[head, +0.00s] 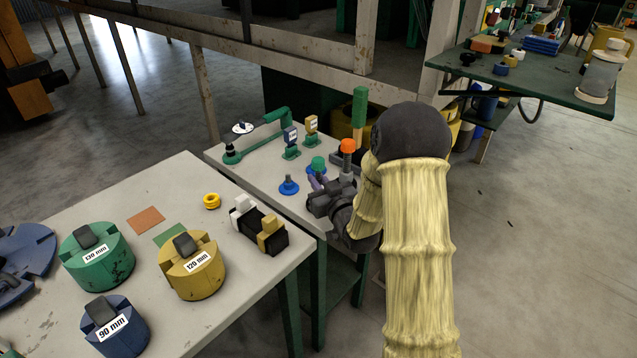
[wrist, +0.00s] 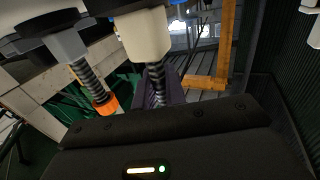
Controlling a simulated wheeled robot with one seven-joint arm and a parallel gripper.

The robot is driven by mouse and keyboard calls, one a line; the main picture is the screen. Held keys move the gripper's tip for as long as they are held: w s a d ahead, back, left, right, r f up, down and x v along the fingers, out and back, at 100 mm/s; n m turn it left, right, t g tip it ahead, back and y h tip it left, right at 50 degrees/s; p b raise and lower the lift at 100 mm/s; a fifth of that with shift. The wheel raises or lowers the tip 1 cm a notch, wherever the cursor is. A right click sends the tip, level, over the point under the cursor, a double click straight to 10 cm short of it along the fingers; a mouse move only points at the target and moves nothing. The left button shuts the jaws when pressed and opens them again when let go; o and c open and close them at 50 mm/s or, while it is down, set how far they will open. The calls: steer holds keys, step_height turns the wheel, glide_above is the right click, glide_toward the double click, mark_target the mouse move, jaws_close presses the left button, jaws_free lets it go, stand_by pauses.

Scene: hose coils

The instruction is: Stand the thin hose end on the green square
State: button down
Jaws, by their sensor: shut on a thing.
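The green square (head: 170,234) lies flat on the near pale table, partly hidden behind the yellow 120 mm weight. My gripper (head: 320,185) is over the smaller pale table, to the right of the square. It is shut on a hose end, a cream fitting (wrist: 146,35) with a black ribbed sleeve, centred in the wrist view. The fingertips' contact is hard to make out. A second, grey fitting (wrist: 68,45) with a ribbed sleeve and orange tip is left of it. An orange-topped grey piece (head: 347,147) stands beside my gripper in the head view.
Blue-based pieces (head: 289,186) stand by my gripper. The yellow 120 mm weight (head: 193,278), green 130 mm weight (head: 97,265), an orange-brown square (head: 146,219), a yellow ring (head: 212,201) and a black block (head: 261,238) surround the green square. A green jointed stand (head: 232,156) is further back.

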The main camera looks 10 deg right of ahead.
steer(key=shift+f, duration=0.25)
steer(key=c, duration=1.5)
jaws_free()
steer(key=shift+r, duration=0.1)
steer(key=shift+o, duration=0.2)
